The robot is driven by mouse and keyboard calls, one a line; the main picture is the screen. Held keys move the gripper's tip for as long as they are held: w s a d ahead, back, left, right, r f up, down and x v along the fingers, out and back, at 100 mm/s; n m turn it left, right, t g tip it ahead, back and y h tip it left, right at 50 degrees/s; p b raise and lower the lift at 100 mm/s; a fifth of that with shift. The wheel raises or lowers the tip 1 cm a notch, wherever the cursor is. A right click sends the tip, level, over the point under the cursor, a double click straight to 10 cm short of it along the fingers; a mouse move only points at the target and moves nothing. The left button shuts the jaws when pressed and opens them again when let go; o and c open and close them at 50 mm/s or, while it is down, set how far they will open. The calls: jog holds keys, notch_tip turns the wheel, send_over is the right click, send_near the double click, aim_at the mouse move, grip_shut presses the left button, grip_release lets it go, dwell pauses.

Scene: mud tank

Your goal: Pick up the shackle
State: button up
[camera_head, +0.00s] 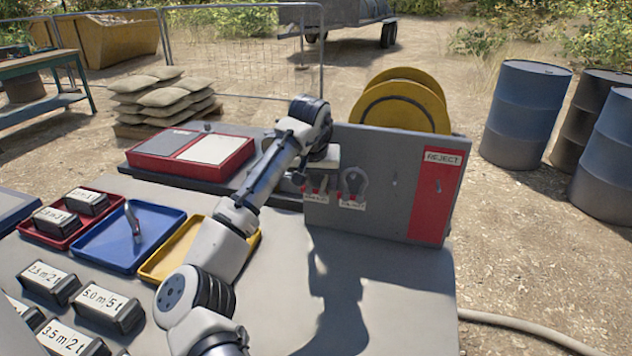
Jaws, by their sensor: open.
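A grey, U-shaped shackle (344,187) hangs on the upright grey board, above a small white label. Smaller pieces with red parts (305,187) hang just to its left, above another label; their exact shape is too small to tell. My gripper (322,170) is at the board's upper left, just left of the shackle and close to the red-tipped pieces. It is open, but its fingers are mostly hidden by the wrist, and I cannot tell whether it touches anything.
The board has a red REJECT panel (436,195) and bare pegs. A blue tray (95,245) holds a small metal piece (133,220). A yellow tray (165,262), a red tray (52,236) and labelled dark blocks (108,308) stand left. The bench front (390,300) is clear.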

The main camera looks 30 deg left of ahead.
jog(key=shift+f, duration=0.25)
jog(key=c, duration=0.9)
jog(key=shift+w+r, duration=0.1)
jog(key=shift+r, duration=0.1)
